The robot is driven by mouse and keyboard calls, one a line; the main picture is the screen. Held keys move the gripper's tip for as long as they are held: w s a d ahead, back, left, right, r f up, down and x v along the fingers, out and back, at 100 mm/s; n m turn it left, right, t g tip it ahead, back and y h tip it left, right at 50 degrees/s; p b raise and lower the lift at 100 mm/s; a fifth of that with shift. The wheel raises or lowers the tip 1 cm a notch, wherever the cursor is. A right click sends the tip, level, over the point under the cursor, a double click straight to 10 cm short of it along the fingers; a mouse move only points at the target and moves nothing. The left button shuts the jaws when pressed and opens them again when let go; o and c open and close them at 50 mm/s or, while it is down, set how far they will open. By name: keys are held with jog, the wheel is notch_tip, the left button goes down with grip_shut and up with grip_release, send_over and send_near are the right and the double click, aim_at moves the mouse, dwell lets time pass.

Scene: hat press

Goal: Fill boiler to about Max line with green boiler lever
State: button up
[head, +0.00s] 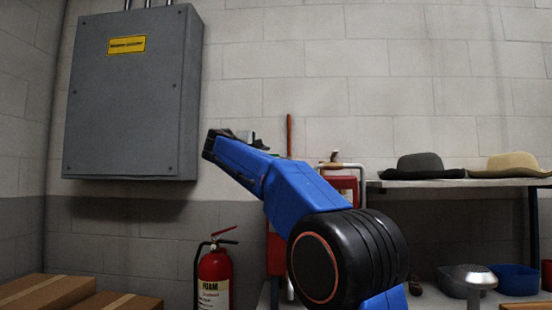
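No green boiler lever and no Max line show in the head view. A red body with a pale bent pipe (350,166) on top stands behind my arm, mostly hidden; I cannot tell whether it is the boiler. My blue arm rises from the bottom and reaches up and left. Small dark and grey parts at its far end may belong to my gripper (238,138), but its fingers cannot be made out. I cannot tell whether it is open or shut, and nothing is seen held.
A grey electrical cabinet (132,100) hangs on the wall at left. A red fire extinguisher (215,280) stands below it, near cardboard boxes (45,290). A shelf (460,184) at right bears a dark hat (420,165) and a tan hat (508,165).

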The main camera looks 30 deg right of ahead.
jog(key=x, duration=1)
grip_shut()
dwell(1.3)
